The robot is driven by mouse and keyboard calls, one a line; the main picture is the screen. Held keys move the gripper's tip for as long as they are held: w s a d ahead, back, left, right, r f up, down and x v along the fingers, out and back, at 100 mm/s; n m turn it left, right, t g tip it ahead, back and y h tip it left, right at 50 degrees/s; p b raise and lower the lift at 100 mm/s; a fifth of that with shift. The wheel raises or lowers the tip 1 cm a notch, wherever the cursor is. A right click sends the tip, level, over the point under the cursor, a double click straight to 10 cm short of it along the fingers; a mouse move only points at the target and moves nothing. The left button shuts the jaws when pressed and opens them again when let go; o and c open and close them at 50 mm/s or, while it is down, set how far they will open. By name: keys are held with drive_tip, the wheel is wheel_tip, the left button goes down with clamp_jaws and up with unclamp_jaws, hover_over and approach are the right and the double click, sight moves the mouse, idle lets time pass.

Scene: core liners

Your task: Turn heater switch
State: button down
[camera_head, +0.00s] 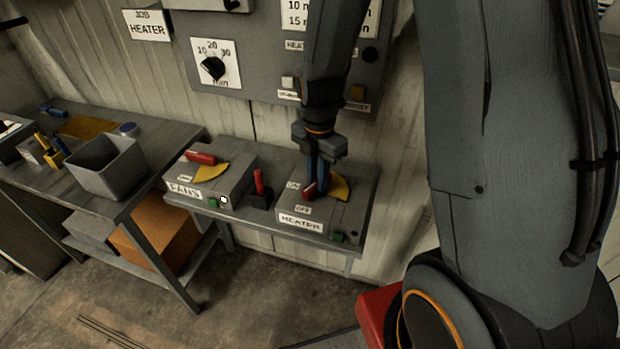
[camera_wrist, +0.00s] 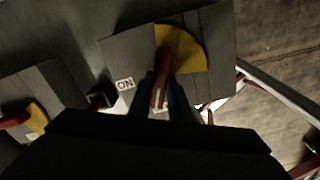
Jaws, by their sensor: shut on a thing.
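The heater switch box (camera_head: 350,213) is grey, with a HEATER label on its front, a yellow sector plate and ON and OFF labels. It stands on the right part of the shelf. Its red lever (camera_head: 309,191) is partly hidden by my gripper (camera_head: 322,180), which reaches down from above. In the wrist view the red lever (camera_wrist: 163,72) lies between the two dark fingers (camera_wrist: 162,95) of my gripper, which is shut on it. The yellow sector (camera_wrist: 188,50) shows beside the lever, and the ON label (camera_wrist: 125,83) is left of the fingers. The OFF label is mostly hidden there.
The FANS switch box (camera_head: 212,184) with its own red lever (camera_head: 201,158) stands to the left. A small upright red handle (camera_head: 259,182) is between the boxes. A grey wall panel (camera_head: 260,50) with a dial is behind. A grey bin (camera_head: 105,168) sits on the left bench.

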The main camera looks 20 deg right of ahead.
drive_tip(key=shift+n, duration=0.3)
drive_tip(key=c, duration=1.6)
unclamp_jaws()
drive_tip(key=shift+c, duration=0.2)
drive_tip(key=shift+r, duration=0.1)
drive_tip(key=shift+r+b, duration=0.8)
drive_tip(key=shift+r, duration=3.05)
